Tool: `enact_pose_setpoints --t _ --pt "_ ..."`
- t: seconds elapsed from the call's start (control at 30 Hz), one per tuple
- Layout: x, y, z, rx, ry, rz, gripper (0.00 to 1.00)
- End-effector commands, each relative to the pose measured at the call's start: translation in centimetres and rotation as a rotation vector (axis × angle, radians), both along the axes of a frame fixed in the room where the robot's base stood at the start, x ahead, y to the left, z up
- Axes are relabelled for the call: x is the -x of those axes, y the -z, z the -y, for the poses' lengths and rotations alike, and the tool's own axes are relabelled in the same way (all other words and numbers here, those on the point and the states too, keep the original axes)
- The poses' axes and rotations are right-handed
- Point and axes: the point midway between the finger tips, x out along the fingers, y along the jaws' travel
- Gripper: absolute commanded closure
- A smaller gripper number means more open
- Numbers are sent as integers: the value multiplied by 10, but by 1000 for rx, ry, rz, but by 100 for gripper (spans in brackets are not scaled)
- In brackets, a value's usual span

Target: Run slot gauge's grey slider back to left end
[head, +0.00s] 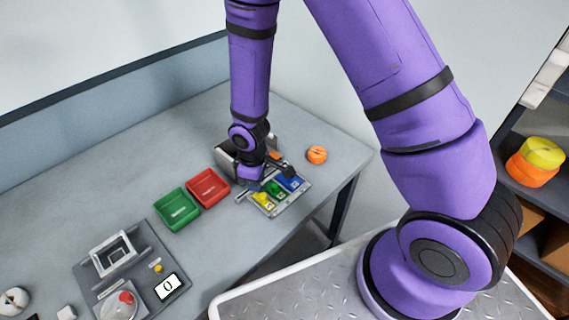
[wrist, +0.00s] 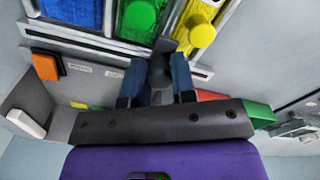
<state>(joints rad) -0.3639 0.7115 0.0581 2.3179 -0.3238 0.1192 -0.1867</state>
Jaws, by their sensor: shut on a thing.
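The slot gauge (head: 292,208) is a grey panel with blue (head: 290,182), green (head: 274,188) and yellow (head: 263,201) parts, near the right end of the bench. In the wrist view its blue, green and yellow parts show along the top. My gripper (wrist: 157,85) is at the gauge's edge, its two fingers shut on a dark grey knob (wrist: 158,70), which looks like the grey slider. In the head view my gripper (head: 262,180) and wrist hide the knob and part of the gauge. The slider's exact place along its slot cannot be told.
A red tray (head: 208,187) and a green tray (head: 176,209) stand left of the gauge. An orange round thing (head: 316,155) lies to its right. A grey box (head: 232,155) stands close behind my wrist. A device with a display (head: 168,287) is at the front left.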

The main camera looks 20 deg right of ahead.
Motion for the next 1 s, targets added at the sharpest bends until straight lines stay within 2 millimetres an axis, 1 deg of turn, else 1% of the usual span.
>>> enact_pose_setpoints --t 1.0 --pt "16 0 -41 -1 -1 2 87"
